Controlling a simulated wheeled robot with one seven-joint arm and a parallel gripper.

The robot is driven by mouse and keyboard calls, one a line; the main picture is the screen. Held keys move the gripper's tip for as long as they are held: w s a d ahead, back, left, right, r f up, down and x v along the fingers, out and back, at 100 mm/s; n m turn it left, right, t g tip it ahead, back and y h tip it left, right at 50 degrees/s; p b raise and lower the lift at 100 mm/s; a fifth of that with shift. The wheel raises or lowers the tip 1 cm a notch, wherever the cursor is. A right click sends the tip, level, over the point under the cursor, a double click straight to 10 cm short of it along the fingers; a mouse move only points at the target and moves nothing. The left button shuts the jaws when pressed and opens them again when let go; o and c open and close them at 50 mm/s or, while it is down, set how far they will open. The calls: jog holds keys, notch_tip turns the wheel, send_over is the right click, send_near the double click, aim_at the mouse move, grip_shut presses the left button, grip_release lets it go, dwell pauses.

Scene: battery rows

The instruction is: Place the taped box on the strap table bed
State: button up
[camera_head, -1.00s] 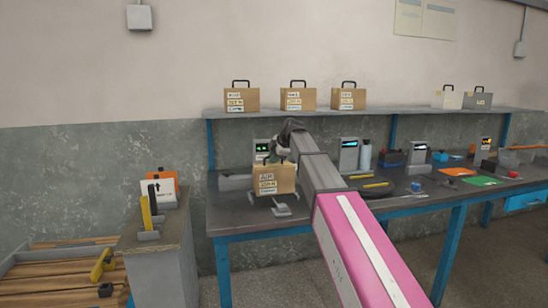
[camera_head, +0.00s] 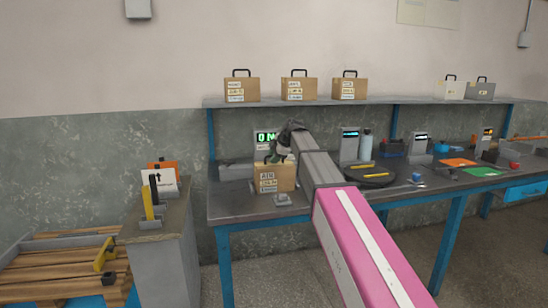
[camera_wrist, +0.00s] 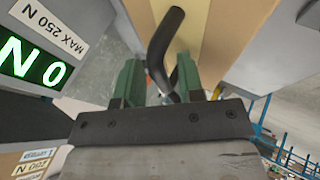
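The taped box (camera_head: 274,179) is brown cardboard with white labels on its front and a black handle. My gripper (camera_head: 279,153) is above it. In the wrist view the handle (camera_wrist: 163,45) stands between the green fingers of my gripper (camera_wrist: 160,84), and a pale strip runs along the brown box top (camera_wrist: 205,38). The box is upright, at or just above a grey fixture (camera_head: 283,199) at the bench's left end; contact is unclear. Behind it a grey unit with a green display (camera_head: 266,137) reads 0 N, marked MAX 250 N. The box hides most of any bed beneath it.
The grey bench (camera_head: 232,211) holds a dark round plate (camera_head: 370,180), a bottle (camera_head: 366,144) and other display units to the right. A shelf (camera_head: 300,103) above carries several handled boxes. A grey cabinet (camera_head: 160,262) stands left, with floor between.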

jog(key=v, duration=1.2)
